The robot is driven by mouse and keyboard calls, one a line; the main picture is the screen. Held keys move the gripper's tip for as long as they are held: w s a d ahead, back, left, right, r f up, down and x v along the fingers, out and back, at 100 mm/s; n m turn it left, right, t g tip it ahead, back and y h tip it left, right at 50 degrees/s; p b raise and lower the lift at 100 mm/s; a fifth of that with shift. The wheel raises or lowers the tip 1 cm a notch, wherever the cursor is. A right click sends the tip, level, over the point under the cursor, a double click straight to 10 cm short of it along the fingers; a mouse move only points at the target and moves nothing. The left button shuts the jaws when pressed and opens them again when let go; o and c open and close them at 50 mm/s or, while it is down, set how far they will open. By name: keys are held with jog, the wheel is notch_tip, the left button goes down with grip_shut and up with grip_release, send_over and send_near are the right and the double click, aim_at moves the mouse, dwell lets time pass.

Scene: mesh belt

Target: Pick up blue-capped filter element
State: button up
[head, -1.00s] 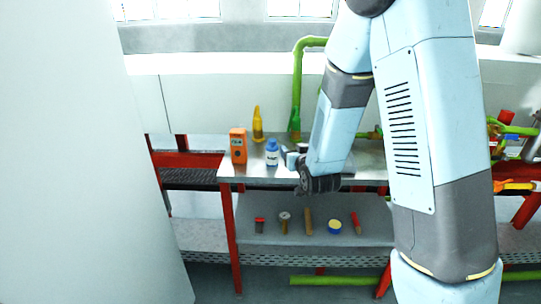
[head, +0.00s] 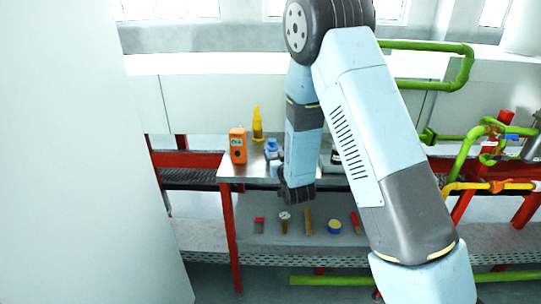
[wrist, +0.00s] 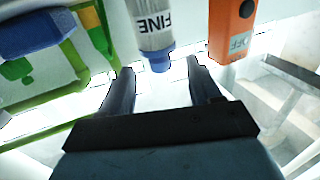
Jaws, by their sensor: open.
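The blue-capped filter element (head: 272,148) stands on the metal table top, just right of an orange device. In the wrist view the filter element (wrist: 154,28) is a white cylinder with the dark letters FINE, upside down in the picture, and its blue cap points toward my gripper. My gripper (wrist: 160,68) is open, its two dark fingers on either side of the cap in the picture, with nothing held. Whether they touch it cannot be told. In the head view my arm hides part of the table right of the filter element, and the fingertips do not show clearly.
The orange device (head: 238,146) stands close left of the filter element, and a yellow bottle (head: 257,124) behind it. A lower shelf (head: 262,233) holds several small items, including a yellow-and-blue roll (head: 334,227). Green pipes (head: 465,70) run at the right.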

aim_at(273, 146)
jog(key=shift+x, duration=3.2)
jog(key=shift+d+r, duration=0.1)
jog(key=c, duration=0.7)
